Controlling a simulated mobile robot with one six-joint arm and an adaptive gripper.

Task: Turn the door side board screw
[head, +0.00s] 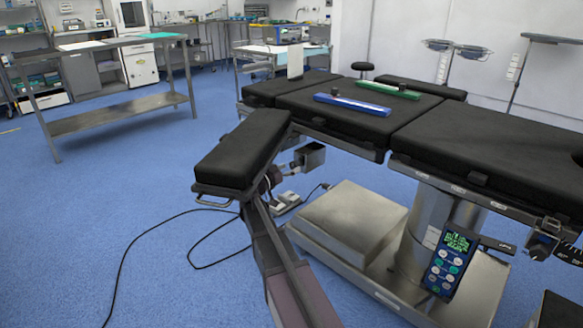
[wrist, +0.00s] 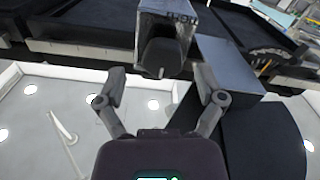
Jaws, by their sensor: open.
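In the wrist view, a black knob-like screw (wrist: 163,58) sticks out of a square metal clamp block (wrist: 167,16) at the top centre. My gripper (wrist: 162,80) is open, with one finger to the left and one to the right, just short of the screw. No contact with the screw is visible. In the head view, the black side board (head: 242,150) extends from the left end of the operating table (head: 420,130). A small metal block (head: 309,156) sits beneath the table edge beside the board. My gripper is mostly hidden there, near the board's underside.
A blue bar (head: 352,105) and a green bar (head: 387,89) lie on the table pads. A cable (head: 125,250) crosses the open blue floor at left.

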